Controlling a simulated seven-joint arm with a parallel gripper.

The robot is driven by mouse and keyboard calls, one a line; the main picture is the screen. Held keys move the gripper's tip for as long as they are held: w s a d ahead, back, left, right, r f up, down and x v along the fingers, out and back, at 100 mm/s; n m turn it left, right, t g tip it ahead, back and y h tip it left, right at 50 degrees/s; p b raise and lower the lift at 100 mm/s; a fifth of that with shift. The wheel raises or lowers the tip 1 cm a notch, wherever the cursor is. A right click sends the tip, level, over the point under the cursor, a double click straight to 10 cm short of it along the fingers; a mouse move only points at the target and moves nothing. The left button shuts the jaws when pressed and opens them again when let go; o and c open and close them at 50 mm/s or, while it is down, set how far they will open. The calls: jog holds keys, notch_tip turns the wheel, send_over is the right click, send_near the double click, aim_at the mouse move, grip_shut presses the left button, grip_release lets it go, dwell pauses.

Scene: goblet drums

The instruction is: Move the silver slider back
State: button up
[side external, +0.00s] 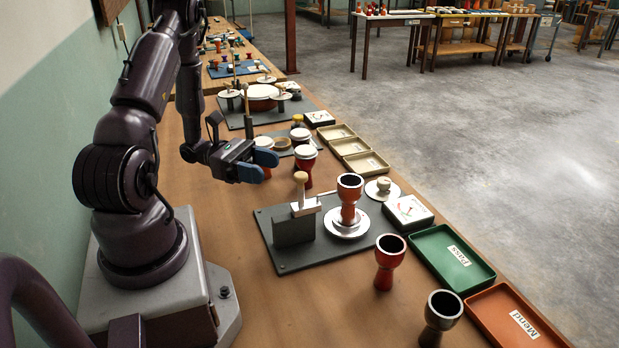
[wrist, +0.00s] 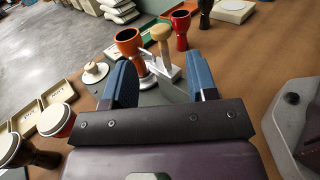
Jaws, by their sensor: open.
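The silver slider (side external: 306,207) sits on top of a dark grey block (side external: 293,231) and carries an upright wooden knob (side external: 300,177). It reaches to the stem of a red goblet drum (side external: 349,199) that stands on a round silver plate (side external: 347,226). I cannot tell whether they touch. My gripper (side external: 258,165) is open and empty, above the table, behind and left of the slider and apart from it. In the wrist view, the knob (wrist: 160,33) and slider (wrist: 168,71) show ahead, between the two blue fingers (wrist: 161,78).
A dial box (side external: 408,211) and a silver disc with a knob (side external: 382,189) are right of the drum. A green tray (side external: 451,259) and a red tray (side external: 517,318) lie at the table's edge. Loose drums (side external: 389,262) stand in front; others stand near my gripper.

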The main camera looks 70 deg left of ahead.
aim_at(307, 178)
jog(key=x, duration=1)
jog(key=shift+w+d, duration=0.2)
grip_shut()
jog(key=shift+s+f, duration=0.1)
jog(key=shift+s, duration=2.5)
grip_release()
jog(key=shift+w, duration=0.1)
jog(key=v, duration=1.3)
